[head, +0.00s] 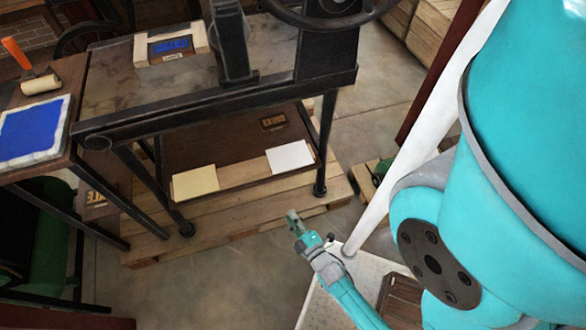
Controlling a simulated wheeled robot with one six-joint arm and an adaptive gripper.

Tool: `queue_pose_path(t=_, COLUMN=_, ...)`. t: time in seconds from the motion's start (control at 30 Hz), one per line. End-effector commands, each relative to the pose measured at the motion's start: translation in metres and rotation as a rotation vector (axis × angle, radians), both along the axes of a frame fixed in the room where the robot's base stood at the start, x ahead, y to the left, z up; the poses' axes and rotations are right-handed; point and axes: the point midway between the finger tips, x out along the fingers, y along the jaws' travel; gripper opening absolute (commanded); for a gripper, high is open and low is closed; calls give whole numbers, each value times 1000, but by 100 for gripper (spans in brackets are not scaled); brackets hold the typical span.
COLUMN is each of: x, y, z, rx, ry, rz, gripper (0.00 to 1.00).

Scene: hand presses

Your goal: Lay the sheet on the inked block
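The inked block (170,46) shows a blue face and lies inside a pale frame (143,55) on the bed of the hand press (115,82), at upper left. Two sheets lie apart on the low shelf under the bed: a cream sheet (195,182) on the left and a white sheet (290,157) on the right. My gripper (293,219) is below and right of the sheets in the picture, clear of both. No sheet shows in it. Its fingers are too small to tell open from shut.
A side table at left holds a blue ink slab (33,130) and a roller (40,83) with an orange handle. The press's dark rail (210,107) and legs (325,145) stand around the shelf. A wooden pallet (240,225) lies beneath. Crates (435,45) stand at upper right.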

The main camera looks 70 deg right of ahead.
Motion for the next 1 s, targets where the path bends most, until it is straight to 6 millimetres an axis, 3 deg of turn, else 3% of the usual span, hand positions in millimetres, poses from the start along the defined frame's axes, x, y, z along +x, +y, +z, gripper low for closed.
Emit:
queue_pose_path(t=0.03, x=7, y=-25, z=-12, rx=-61, ry=29, rz=-42, gripper=20)
queue_pose_path(t=0.1, x=12, y=-52, z=-24, rx=-143, ry=77, rz=-85, gripper=20)
queue_pose_path(t=0.33, x=15, y=-117, z=-48, rx=-320, ry=204, rz=-185, gripper=20)
queue_pose_path(t=0.63, x=19, y=-141, z=-53, rx=-368, ry=245, rz=-210, gripper=20)
queue_pose_path(t=1.0, x=49, y=-175, z=-52, rx=-366, ry=242, rz=-209, gripper=20)
